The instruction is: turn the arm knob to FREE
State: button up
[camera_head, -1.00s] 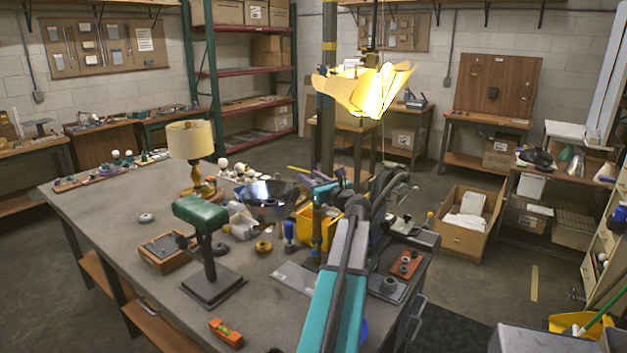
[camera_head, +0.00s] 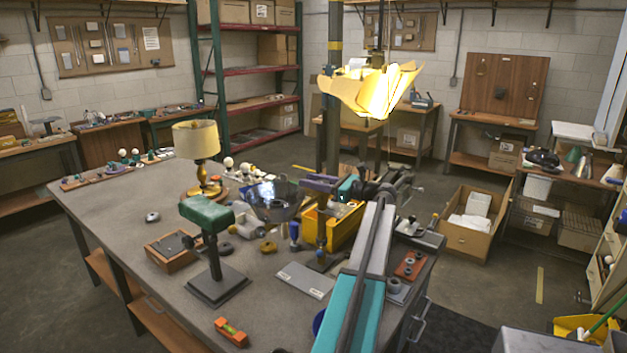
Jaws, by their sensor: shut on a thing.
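A lamp stand has a dark upright post (camera_head: 328,238) on a grey base plate (camera_head: 303,279) with small white labels, too small to read. A purple-grey arm (camera_head: 318,183) crosses the top of the post. My gripper (camera_head: 347,188) is at the right end of this arm, by the joint, and is shut on the arm knob. The knob is mostly hidden by my gripper, and its setting cannot be read. My teal and grey arm reaches up from the bottom of the view.
A yellow bin (camera_head: 345,232) stands close behind the post, with a metal bowl (camera_head: 272,204) to its left. A green-topped stand (camera_head: 207,212) and an orange level (camera_head: 231,332) are on the left. A lit yellow shade (camera_head: 372,90) hangs above my gripper.

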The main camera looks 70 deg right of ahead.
jog(key=shift+s+a+f, duration=0.1)
dwell(0.4)
jog(key=o, duration=1.1)
jog(key=shift+s, duration=0.1)
jog(key=s+b, duration=0.1)
jog(key=s, duration=0.3)
jog(key=s+b, duration=0.1)
jog(key=s, duration=0.4)
jog(key=s+b, duration=0.1)
jog(key=s, duration=0.3)
jog(key=shift+s+a, duration=0.25)
jog(key=shift+a, duration=0.05)
jog(key=shift+s, duration=0.15)
